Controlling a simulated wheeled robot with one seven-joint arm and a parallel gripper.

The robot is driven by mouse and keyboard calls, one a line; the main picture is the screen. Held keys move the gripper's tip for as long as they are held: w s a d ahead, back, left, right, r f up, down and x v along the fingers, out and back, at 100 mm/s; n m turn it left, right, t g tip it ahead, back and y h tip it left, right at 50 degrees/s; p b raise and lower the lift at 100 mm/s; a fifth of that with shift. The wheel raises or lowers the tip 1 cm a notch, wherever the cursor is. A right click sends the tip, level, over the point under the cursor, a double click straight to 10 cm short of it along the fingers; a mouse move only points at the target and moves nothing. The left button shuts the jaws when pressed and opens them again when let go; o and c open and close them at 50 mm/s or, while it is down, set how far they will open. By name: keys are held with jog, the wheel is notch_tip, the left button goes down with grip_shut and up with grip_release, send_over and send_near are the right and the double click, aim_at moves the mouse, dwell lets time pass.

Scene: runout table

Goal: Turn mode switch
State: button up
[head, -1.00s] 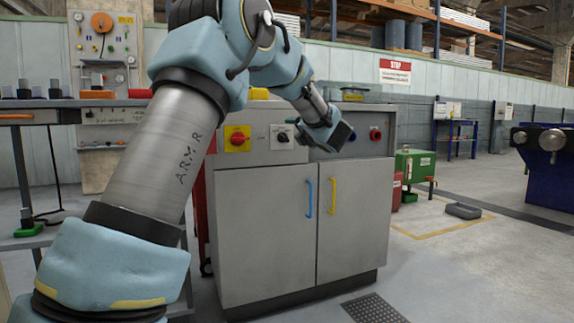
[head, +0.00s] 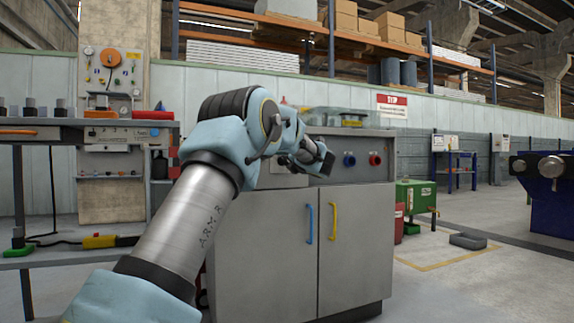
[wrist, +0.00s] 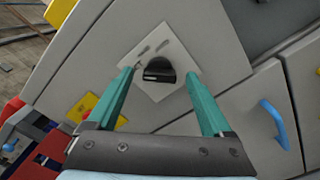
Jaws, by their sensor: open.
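The mode switch is a black knob (wrist: 158,70) on a white square plate (wrist: 178,46) with small grey markings, set in the grey cabinet's sloped panel. My gripper (wrist: 159,75) is open in the wrist view, with one teal finger on each side of the knob. The knob sits between the fingertips and I see a gap on both sides; how far the tips stand from the panel is hard to tell. In the head view my arm hides the switch, and the dark end of my arm shows in front of the panel.
A yellow plate (wrist: 92,107) lies left of the switch in the wrist view. The grey cabinet (head: 262,245) has a blue handle (head: 309,223) and a yellow handle (head: 334,220). Blue (head: 349,160) and red (head: 375,160) knobs sit right of my arm.

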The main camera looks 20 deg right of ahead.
jog(key=shift+w, duration=0.3)
jog(key=shift+c, duration=0.4)
grip_shut()
